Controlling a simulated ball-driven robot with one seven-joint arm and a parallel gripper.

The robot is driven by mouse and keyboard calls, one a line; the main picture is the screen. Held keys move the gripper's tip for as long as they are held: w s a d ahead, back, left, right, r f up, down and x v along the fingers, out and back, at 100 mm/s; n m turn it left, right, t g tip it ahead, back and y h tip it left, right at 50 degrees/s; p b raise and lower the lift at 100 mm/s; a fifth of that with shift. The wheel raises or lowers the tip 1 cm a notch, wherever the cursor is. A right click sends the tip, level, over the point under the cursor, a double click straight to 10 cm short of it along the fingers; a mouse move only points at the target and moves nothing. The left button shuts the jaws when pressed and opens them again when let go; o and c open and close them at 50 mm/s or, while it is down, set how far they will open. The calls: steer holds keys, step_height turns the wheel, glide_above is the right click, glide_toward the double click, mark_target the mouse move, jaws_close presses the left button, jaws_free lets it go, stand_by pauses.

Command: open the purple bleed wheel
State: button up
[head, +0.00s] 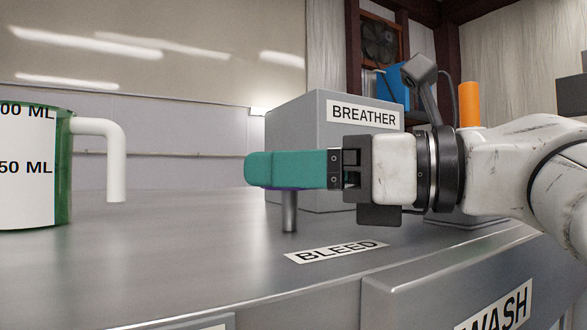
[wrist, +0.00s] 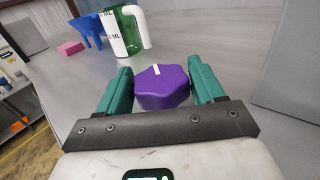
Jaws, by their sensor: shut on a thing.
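The purple bleed wheel (wrist: 163,90) is a lobed knob with a white mark on top. In the wrist view it sits between the two teal fingers of my gripper (wrist: 160,76), and the mark points toward the top of the picture. My gripper is shut on the wheel. In the head view my gripper (head: 258,169) reaches in level from the right, and its fingers hide nearly all of the wheel. The metal stem (head: 290,213) shows under the fingers. The BLEED label (head: 336,251) lies on the metal top in front of it.
A grey box labelled BREATHER (head: 300,112) stands close behind my fingers. A green jug with a white handle (head: 110,130) stands at the left; the wrist view shows it beyond the wheel, with a blue funnel-like thing (wrist: 88,30) and a pink block (wrist: 70,48). Metal top between is clear.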

steer(key=shift+g, duration=0.3)
steer(key=o, duration=1)
steer(key=shift+c, duration=0.2)
steer(key=b+v, duration=0.3)
steer(key=v, duration=0.6)
steer(key=shift+d+f+b, duration=0.1)
steer(key=shift+d+b, duration=0.3)
steer(key=shift+d, duration=0.05)
steer(key=shift+s+d, duration=0.2)
steer(key=shift+d, duration=0.3)
